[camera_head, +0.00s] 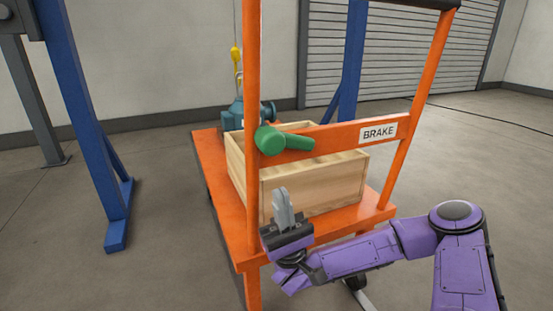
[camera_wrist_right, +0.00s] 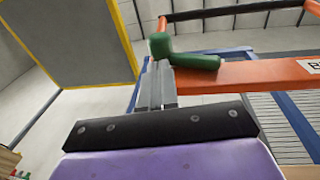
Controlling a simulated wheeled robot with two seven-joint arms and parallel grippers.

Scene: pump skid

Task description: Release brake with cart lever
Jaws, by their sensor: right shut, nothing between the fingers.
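The green brake lever (camera_head: 284,140) sits on the orange crossbar of the cart, left of the BRAKE label (camera_head: 378,133). Its rounded hub is at the left and its handle points right, roughly along the bar. The lever also shows in the right wrist view (camera_wrist_right: 186,55), just beyond the fingertips. My right gripper (camera_head: 283,207) is shut and empty, fingers pointing up, below the lever in the head view. In the right wrist view its fingers (camera_wrist_right: 155,85) are together; whether they touch the lever I cannot tell. My left gripper is not in view.
The orange cart (camera_head: 226,213) carries an open wooden crate (camera_head: 315,185) and a teal pump (camera_head: 238,115) behind the crossbar. A yellow hook (camera_head: 235,55) hangs above the pump. Blue gantry legs (camera_head: 88,130) stand at left and behind.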

